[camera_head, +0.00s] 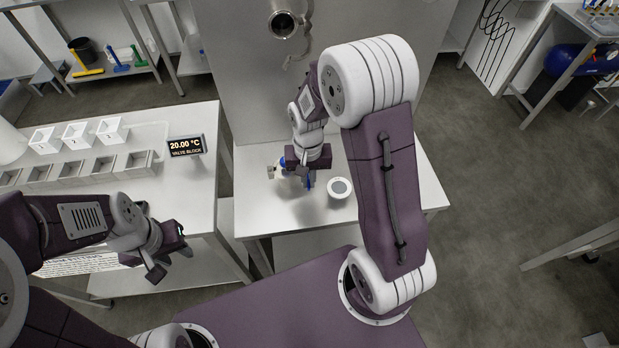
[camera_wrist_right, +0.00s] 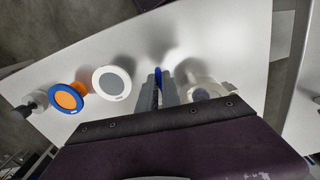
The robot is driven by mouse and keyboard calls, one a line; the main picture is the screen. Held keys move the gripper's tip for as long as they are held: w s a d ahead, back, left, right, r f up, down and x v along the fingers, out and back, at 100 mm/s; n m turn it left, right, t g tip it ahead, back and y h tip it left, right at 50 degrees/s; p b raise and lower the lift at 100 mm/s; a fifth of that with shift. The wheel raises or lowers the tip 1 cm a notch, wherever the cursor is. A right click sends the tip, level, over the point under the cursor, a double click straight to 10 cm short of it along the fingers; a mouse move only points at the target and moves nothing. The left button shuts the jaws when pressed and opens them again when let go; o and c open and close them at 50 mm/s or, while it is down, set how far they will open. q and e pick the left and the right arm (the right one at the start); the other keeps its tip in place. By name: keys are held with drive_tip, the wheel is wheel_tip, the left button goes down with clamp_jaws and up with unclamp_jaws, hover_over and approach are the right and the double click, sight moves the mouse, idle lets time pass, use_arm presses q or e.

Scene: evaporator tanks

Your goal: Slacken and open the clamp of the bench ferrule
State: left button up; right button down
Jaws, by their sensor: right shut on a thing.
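My right gripper (camera_head: 308,184) is low over the white bench and shut on a small blue part (camera_wrist_right: 158,77), which shows between its fingers in the right wrist view. I cannot tell for sure whether this is part of the clamp. A pale ring-like fitting (camera_wrist_right: 203,88) stands right beside the fingers; it may be the bench ferrule, and the gripper partly hides it. A white round piece with a grey disc (camera_head: 340,187) stands on the bench, also in the right wrist view (camera_wrist_right: 112,83). My left gripper (camera_head: 170,260) is open and empty at the left bench's front edge.
A blue-rimmed orange disc (camera_wrist_right: 68,97) and a grey piece (camera_wrist_right: 33,103) stand along the bench. The tank (camera_head: 340,25) rises behind, with a round port (camera_head: 283,24). The bench's front right is clear.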

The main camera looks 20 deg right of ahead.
drive_tip(key=shift+w+r, duration=0.1)
drive_tip(key=c, duration=1.5)
unclamp_jaws()
drive_tip(key=shift+c, duration=0.2)
wheel_tip(320, 180, up, 9)
